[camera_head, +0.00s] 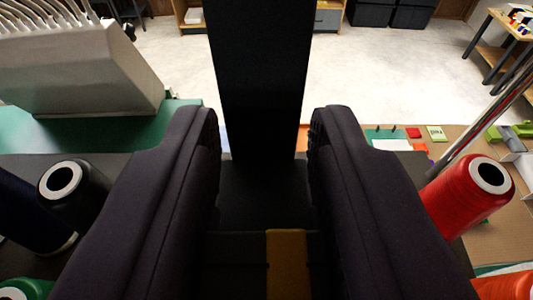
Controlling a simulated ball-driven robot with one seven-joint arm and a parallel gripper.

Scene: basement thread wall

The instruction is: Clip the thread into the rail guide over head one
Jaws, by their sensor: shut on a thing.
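My gripper (265,135) reaches forward in the middle, its two dark padded fingers left and right. A black slab-like piece (258,95) stands upright between them and runs out of the top edge. The fingers are shut on a dark piece there; whether it is all one with the slab I cannot tell. An ochre strip (286,262) lies low between the fingers. I can make out no thread strand, rail guide or head one. Thread spools stand on both sides: a black one (92,195) at left and a red one (455,203) at right.
A pale ribbed housing (90,70) sits on a green surface (125,134) at upper left. A slanted metal rod (485,120) rises beside the red spool. A navy spool (28,212) and a green one (28,289) are at far left. Open floor (400,65) lies beyond.

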